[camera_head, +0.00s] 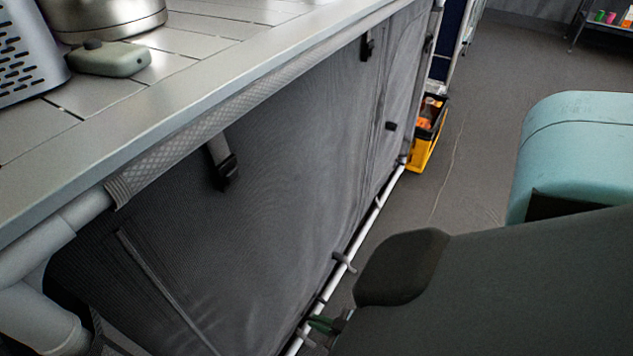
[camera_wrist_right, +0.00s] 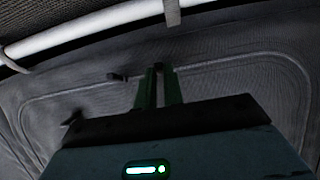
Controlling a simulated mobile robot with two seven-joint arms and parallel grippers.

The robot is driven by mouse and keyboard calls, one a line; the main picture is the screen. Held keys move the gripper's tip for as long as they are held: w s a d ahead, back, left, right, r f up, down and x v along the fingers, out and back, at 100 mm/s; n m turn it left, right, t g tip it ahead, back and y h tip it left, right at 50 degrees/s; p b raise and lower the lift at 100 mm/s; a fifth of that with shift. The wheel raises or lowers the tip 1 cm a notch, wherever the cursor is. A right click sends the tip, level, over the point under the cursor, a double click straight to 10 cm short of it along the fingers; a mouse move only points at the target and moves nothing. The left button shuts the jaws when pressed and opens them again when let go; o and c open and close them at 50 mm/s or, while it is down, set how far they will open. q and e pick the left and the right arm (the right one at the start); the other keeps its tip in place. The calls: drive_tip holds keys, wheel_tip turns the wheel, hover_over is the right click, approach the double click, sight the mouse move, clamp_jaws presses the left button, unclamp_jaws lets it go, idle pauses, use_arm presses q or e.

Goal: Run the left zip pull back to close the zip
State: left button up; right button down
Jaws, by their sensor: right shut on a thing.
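The zip shows in the right wrist view as a pale curved line (camera_wrist_right: 225,63) across the dark grey fabric panel. My right gripper (camera_wrist_right: 159,70) is at this line, its green fingers shut on a small dark zip pull (camera_wrist_right: 159,66), mostly hidden between the tips. A small dark tab (camera_wrist_right: 117,76) lies on the line just left of the fingers; I cannot tell whether it is another pull. In the head view my right gripper (camera_head: 325,324) shows only in part, low by the white bottom rail, its tips hard to make out. My left gripper is not in view.
The fabric panel (camera_head: 270,200) hangs under the slatted counter (camera_head: 190,85), with black buckles (camera_head: 226,172) on it. A white rail (camera_head: 370,222) runs along its bottom. A yellow crate (camera_head: 425,145) stands at the far end. The grey floor (camera_head: 480,150) to the right is open.

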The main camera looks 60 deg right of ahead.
drive_tip(key=shift+d, duration=0.4)
drive_tip(key=c, duration=1.5)
unclamp_jaws()
drive_tip(key=shift+a, duration=0.1)
drive_tip(key=p+v, duration=0.3)
drive_tip(key=v, duration=0.5)
drive_tip(key=shift+w, duration=0.1)
